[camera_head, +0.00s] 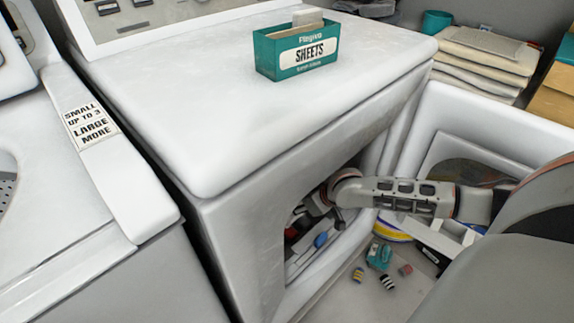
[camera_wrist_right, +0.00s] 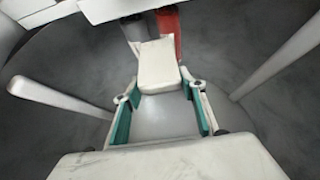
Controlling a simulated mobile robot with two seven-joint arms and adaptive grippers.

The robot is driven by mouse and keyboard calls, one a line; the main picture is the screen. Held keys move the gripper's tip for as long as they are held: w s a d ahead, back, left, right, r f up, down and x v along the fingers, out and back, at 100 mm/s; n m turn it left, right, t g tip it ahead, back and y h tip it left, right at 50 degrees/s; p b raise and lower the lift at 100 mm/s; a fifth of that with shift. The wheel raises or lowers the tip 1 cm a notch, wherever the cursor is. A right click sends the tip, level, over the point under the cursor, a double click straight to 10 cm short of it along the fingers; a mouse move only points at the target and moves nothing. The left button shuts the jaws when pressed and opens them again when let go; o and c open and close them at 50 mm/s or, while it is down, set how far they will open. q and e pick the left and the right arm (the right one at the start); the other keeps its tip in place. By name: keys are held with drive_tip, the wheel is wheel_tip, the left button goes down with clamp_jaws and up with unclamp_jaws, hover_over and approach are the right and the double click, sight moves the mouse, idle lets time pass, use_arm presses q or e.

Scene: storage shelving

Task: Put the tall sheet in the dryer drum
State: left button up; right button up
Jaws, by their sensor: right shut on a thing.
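The dryer drum (camera_wrist_right: 60,135) fills the right wrist view as a dark grey curved wall with pale bars. My right gripper (camera_wrist_right: 160,88) is inside it, its teal-padded fingers shut on a pale cream sheet (camera_wrist_right: 158,62), which sticks out past the fingertips. In the head view my right arm reaches through the dryer's front opening, with the gripper (camera_head: 333,204) just inside; the held sheet cannot be made out there. The teal sheets box (camera_head: 272,58) stands on the dryer top with pale sheets (camera_head: 308,17) showing above its rim. My left gripper is out of view.
The open dryer door (camera_head: 455,120) stands to the right of the opening. Red, blue and white items (camera_head: 320,240) show in the opening. Small objects (camera_head: 379,256) lie on the floor. A washer (camera_head: 60,220) stands at left, folded towels (camera_head: 485,50) at back right.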

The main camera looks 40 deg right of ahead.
drive_tip(key=shift+w+r, duration=0.3)
drive_tip(key=shift+r, duration=0.05)
drive_tip(key=shift+w+a+r+g+b, duration=0.15)
drive_tip(key=shift+w+g+b, duration=0.25)
drive_tip(key=shift+w+g, duration=0.85)
drive_tip(key=shift+g+b+x, duration=0.25)
drive_tip(key=shift+b+x, duration=0.35)
drive_tip(key=shift+x, duration=0.3)
drive_tip(key=shift+w+r, duration=0.1)
drive_tip(key=shift+c, duration=0.9)
drive_tip(key=o, duration=1.1)
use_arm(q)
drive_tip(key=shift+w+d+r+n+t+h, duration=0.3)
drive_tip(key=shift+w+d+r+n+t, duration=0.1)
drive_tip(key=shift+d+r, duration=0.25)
use_arm(e)
drive_tip(key=shift+o, duration=0.2)
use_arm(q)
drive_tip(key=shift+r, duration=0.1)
use_arm(e)
drive_tip(key=shift+r, duration=0.15)
